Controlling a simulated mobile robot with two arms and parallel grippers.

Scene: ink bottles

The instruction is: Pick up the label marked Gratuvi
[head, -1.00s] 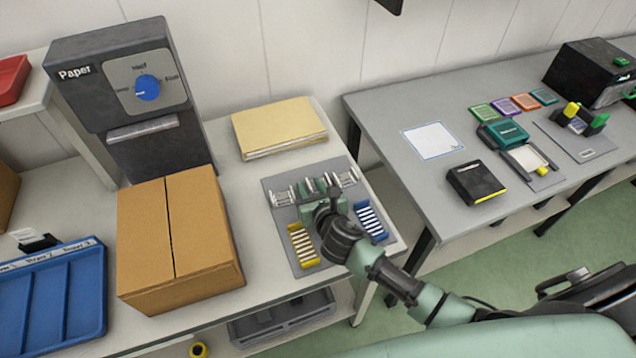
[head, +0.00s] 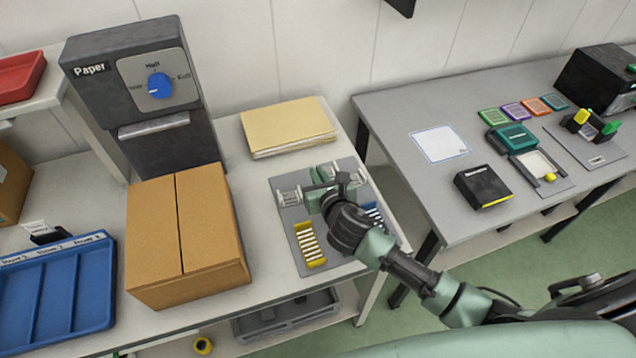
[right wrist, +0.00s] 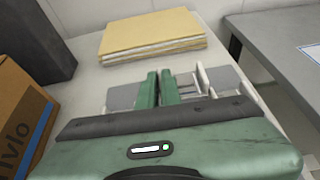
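My right gripper (head: 325,182) is over the back part of a grey mat (head: 312,279), between two small clear-and-white stands, the left stand (head: 289,197) and the right stand (head: 361,176). In the right wrist view its two green fingers (right wrist: 159,88) are close together with a narrow gap. I cannot tell whether anything thin is between them. A yellow rack (head: 309,243) and a partly hidden blue rack (head: 373,214) on the mat show white strips. No name Gratuvi is readable, so I cannot tell which piece is that label. My left gripper is not in view.
A cardboard box (head: 186,240) stands left of the mat, with a paper dispenser (head: 140,95) behind it. A folder stack (head: 288,127) lies behind the mat. A blue tray (head: 55,290) is at far left. A second grey table (head: 395,110) stands right, across a gap.

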